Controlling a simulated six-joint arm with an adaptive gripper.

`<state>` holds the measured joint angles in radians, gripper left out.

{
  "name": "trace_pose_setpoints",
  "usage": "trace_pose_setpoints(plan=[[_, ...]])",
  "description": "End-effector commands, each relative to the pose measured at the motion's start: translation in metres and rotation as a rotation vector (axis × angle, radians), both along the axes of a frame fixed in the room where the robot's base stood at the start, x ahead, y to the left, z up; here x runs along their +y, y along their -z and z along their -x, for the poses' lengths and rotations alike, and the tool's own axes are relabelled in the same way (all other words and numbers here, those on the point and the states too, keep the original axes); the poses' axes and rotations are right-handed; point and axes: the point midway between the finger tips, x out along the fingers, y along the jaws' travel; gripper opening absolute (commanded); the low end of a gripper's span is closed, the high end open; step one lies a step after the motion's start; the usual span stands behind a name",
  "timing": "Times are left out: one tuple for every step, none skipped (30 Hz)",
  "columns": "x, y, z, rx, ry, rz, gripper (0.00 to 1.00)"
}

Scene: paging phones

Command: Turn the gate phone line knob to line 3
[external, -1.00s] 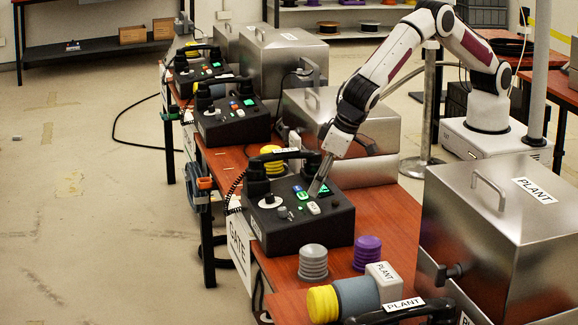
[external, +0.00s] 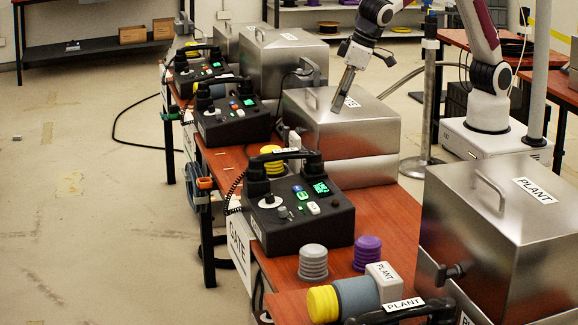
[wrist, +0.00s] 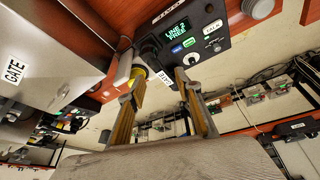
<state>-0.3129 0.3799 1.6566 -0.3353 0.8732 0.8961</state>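The gate phone (external: 300,220) is a black sloped console on the red-brown table, above a GATE sign (external: 239,248). Its round white dial with a dark knob (external: 268,202) is on the left of its top face, beside buttons and a lit green screen (external: 321,188). My gripper (external: 339,105) is above and behind the phone, over a metal box, touching no phone part. In the wrist view its fingers (wrist: 161,72) are apart and empty.
The GATE-labelled metal box (external: 345,125) stands behind the phone. More phones (external: 232,120) stand farther up the table. The black handset (external: 285,155) spans the phone's back.

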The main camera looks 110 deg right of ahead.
Motion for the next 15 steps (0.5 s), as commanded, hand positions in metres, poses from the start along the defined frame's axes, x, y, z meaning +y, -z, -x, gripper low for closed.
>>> trace_pose_setpoints(plan=[[-0.006, -0.009, 0.007, -0.004, -0.004, -0.004, 0.34], [-0.009, -0.013, 0.012, -0.003, -0.012, -0.005, 0.34], [-0.013, -0.019, 0.017, -0.004, -0.019, -0.006, 0.34], [-0.016, -0.022, 0.022, -0.004, -0.025, -0.006, 0.34], [-0.019, -0.026, 0.026, -0.005, -0.029, -0.008, 0.34], [-0.023, -0.031, 0.033, -0.006, -0.037, -0.009, 0.34], [-0.026, -0.034, 0.037, -0.005, -0.042, -0.011, 0.34], [-0.029, -0.038, 0.042, -0.008, -0.048, -0.012, 0.34], [-0.032, -0.043, 0.048, -0.008, -0.056, -0.012, 0.34], [-0.035, -0.046, 0.053, -0.009, -0.061, -0.013, 0.34], [-0.038, -0.049, 0.058, -0.009, -0.067, -0.014, 0.34], [-0.041, -0.053, 0.064, -0.011, -0.075, -0.016, 0.34], [-0.044, -0.056, 0.069, -0.012, -0.08, -0.017, 0.34], [-0.047, -0.059, 0.074, -0.012, -0.086, -0.018, 0.34], [-0.05, -0.063, 0.081, -0.014, -0.094, -0.018, 0.34]])
